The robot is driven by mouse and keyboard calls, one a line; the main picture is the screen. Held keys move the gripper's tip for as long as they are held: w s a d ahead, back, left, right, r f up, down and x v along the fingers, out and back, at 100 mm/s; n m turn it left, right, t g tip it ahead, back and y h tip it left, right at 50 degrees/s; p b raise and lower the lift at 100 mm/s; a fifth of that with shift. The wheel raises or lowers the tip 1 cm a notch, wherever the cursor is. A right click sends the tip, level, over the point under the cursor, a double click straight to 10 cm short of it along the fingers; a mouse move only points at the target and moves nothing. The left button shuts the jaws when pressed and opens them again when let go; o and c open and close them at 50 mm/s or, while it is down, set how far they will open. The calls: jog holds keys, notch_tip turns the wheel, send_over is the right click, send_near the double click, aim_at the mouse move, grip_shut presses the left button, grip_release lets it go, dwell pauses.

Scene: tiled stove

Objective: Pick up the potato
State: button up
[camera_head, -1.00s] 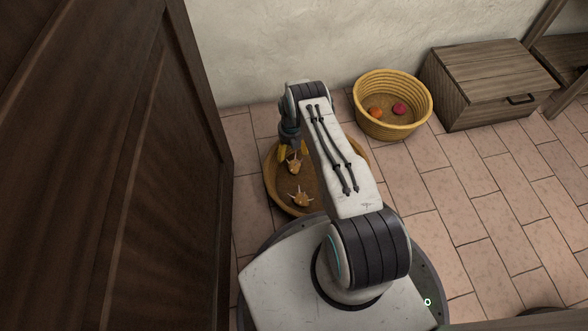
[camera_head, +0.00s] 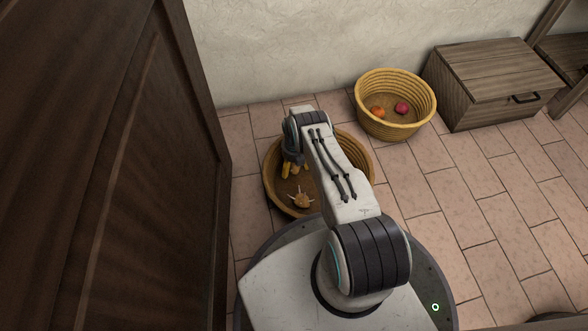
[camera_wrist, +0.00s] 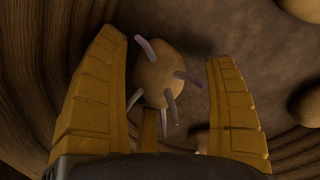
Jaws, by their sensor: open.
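A sprouted potato (camera_wrist: 155,78) shows in the wrist view, brown with several pale and purplish sprouts. It lies on the floor of a round basket (camera_head: 359,148), between and a little beyond the fingers of my gripper (camera_wrist: 165,78). My gripper is open, with its yellow fingers on either side of the potato and no clear contact. In the head view my gripper (camera_head: 291,171) is down inside the basket, and my arm hides part of it. Another sprouted potato (camera_head: 301,200) lies at the near side of the basket.
A second basket (camera_head: 396,128) with an orange item (camera_head: 377,112) and a red item (camera_head: 402,108) stands behind on the right. A wooden chest (camera_head: 495,85) is beside it. A dark wooden door or cabinet (camera_head: 150,170) stands close on the left.

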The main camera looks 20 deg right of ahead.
jog(key=shift+f, duration=0.45)
jog(key=c, duration=1.3)
jog(key=shift+r+p, duration=0.4)
jog(key=shift+r, duration=0.35)
notch_tip(320, 180, up, 4)
jog(key=p, duration=0.2)
jog(key=shift+s+d+f+p, duration=0.1)
jog(key=shift+d+f+p, duration=0.1)
jog(key=shift+p, duration=0.1)
jog(key=s+d+r+p, duration=0.6)
jog(key=s+r+p, duration=0.2)
jog(key=s+p, duration=0.1)
jog(key=shift+d+r, duration=0.2)
jog(key=shift+r, duration=0.15)
jog(key=shift+s, duration=0.15)
